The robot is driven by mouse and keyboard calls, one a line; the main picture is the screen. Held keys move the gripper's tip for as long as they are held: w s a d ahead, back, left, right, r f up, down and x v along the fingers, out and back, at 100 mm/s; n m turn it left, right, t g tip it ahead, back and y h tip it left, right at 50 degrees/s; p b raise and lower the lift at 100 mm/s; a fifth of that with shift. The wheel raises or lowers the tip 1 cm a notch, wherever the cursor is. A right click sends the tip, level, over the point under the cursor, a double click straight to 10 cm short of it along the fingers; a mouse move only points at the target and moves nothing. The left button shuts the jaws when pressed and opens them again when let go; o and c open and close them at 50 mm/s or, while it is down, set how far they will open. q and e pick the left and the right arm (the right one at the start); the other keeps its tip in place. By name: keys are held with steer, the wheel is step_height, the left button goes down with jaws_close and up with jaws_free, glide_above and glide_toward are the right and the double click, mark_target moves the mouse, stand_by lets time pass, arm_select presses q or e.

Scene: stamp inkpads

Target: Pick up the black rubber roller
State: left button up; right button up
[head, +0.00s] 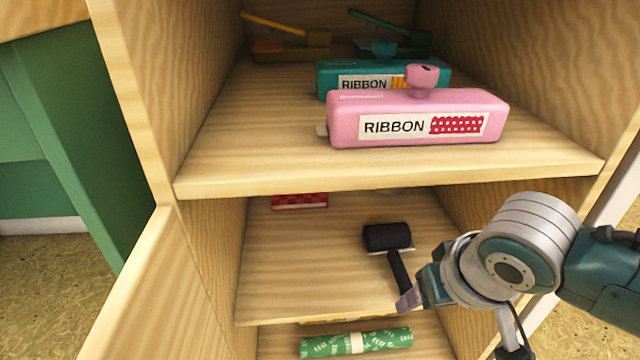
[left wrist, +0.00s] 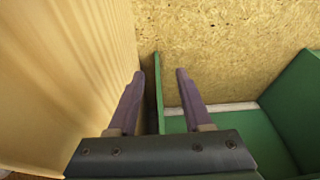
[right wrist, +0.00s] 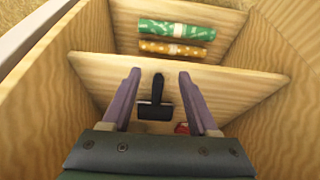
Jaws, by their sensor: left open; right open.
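The black rubber roller (head: 387,237) lies on the middle shelf (head: 300,270) of the wooden cabinet, its handle towards the front right. The right fingers also show in the right wrist view (right wrist: 160,75), empty. My left gripper (left wrist: 160,72) is open and empty in the left wrist view, beside a wooden panel; it is not in the head view.
A pink ribbon box (head: 415,118) and a teal one (head: 335,75) stand on the shelf above. A red item (head: 300,201) lies deeper on the roller's shelf. A green patterned roll (head: 356,343) lies below. The cabinet's side walls (head: 215,270) bound the shelf.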

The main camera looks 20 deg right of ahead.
mark_target(407, 284)
steer(key=w+b, duration=0.3)
steer(key=w, duration=0.1)
steer(key=shift+d+f, duration=0.3)
steer(key=shift+d, duration=0.1)
steer(key=b+x, duration=0.2)
steer(key=shift+w+d+f, duration=0.1)
steer(key=shift+w+f, duration=0.1)
steer(key=shift+w, duration=0.05)
steer(key=shift+s, duration=0.15)
steer(key=c, duration=0.5)
jaws_close()
